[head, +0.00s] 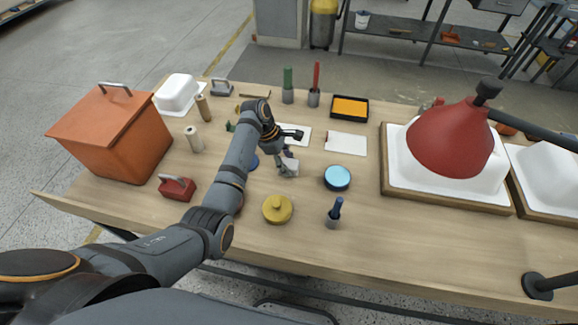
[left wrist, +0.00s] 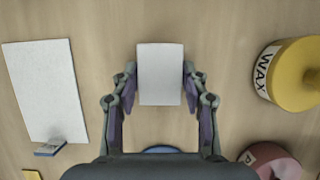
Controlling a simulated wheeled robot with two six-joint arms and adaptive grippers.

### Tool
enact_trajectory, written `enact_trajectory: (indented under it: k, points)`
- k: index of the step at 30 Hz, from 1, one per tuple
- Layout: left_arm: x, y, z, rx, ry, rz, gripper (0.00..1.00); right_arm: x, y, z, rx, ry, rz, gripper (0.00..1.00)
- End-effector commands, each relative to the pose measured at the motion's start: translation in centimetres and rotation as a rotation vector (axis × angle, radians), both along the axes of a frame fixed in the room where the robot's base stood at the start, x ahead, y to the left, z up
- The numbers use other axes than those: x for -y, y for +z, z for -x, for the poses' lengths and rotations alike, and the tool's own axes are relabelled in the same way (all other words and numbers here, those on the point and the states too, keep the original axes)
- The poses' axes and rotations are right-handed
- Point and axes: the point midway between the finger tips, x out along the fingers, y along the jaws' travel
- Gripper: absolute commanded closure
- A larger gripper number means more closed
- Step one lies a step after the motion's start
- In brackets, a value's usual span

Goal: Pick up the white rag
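A small white folded rag (left wrist: 160,75) lies between the fingers of my left gripper (left wrist: 160,88) in the left wrist view. One finger stands on each side of it, with what looks like a narrow gap at each side, so the gripper looks open around it. In the head view my left gripper (head: 288,163) is low over the table, left of the blue round tin (head: 337,177). The rag is mostly hidden there by the fingers. My right gripper is not in view.
A yellow wax tin (head: 277,209) and a white sheet (head: 297,134) lie near the gripper. An orange bin (head: 112,135) stands at the left. White shells in wooden frames and a red lamp (head: 450,138) fill the right. Bare tabletop lies toward the front right.

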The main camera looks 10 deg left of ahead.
Motion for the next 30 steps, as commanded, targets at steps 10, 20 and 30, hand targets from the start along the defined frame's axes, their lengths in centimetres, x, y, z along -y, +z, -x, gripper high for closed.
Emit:
enact_trajectory:
  k: [10,20,30]
  points:
    - [0.0,0.0,0.0,0.000,0.000,0.000,0.87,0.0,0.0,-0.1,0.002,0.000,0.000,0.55]
    - [0.0,3.8,0.4,0.004,0.000,0.000,0.87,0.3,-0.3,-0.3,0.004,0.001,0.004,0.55]
    - [-0.7,12.0,8.9,-0.005,0.001,0.000,0.87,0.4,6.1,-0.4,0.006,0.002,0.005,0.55]
